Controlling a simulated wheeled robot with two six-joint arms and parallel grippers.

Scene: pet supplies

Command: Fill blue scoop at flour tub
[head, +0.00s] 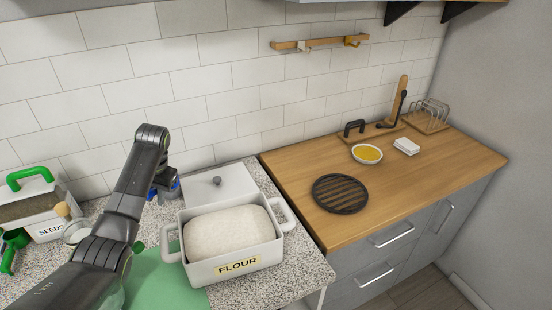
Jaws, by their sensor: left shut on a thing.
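The flour tub (235,272) is white, with handles at both ends and a "FLOUR" label on its front. It is open and heaped with pale flour (228,232). My left arm reaches in from the left, and my left gripper (165,190) is just behind the tub's left end. The gripper is shut on the blue scoop (176,184), of which only a small blue part shows. The rest of the scoop is hidden by the gripper and arm, so I cannot tell its tilt or contents. My right gripper is out of view.
A white lid (216,182) with a dark knob lies behind the tub. A seeds tub (48,229) and green scoop (14,247) are at far left. A green mat (165,282) lies in front. The wooden counter at right holds a black trivet (340,194) and yellow-filled bowl (367,154).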

